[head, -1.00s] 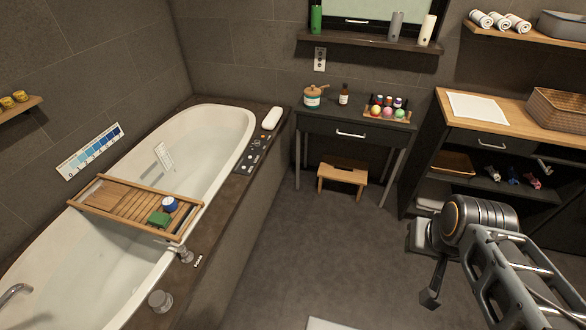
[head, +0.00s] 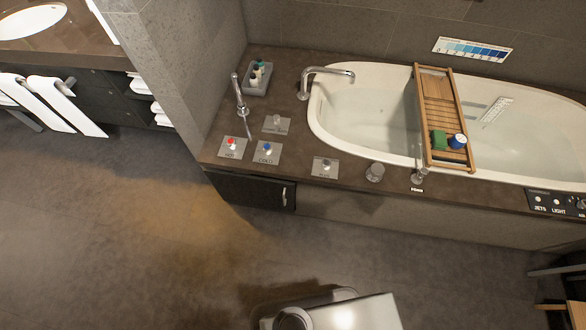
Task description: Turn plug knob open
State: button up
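The bathtub's dark stone surround (head: 215,118) carries several square control plates at its left end. A grey part of my own body shows at the bottom edge. My gripper is not in view.
The white bathtub (head: 340,125) has a wooden tray (head: 437,95) across it. Open floor (head: 130,220) lies in front and left.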

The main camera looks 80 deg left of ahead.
aim_at(326, 163)
jog(key=u, duration=1.5)
jog(key=i, duration=0.7)
jog(key=u, duration=1.8)
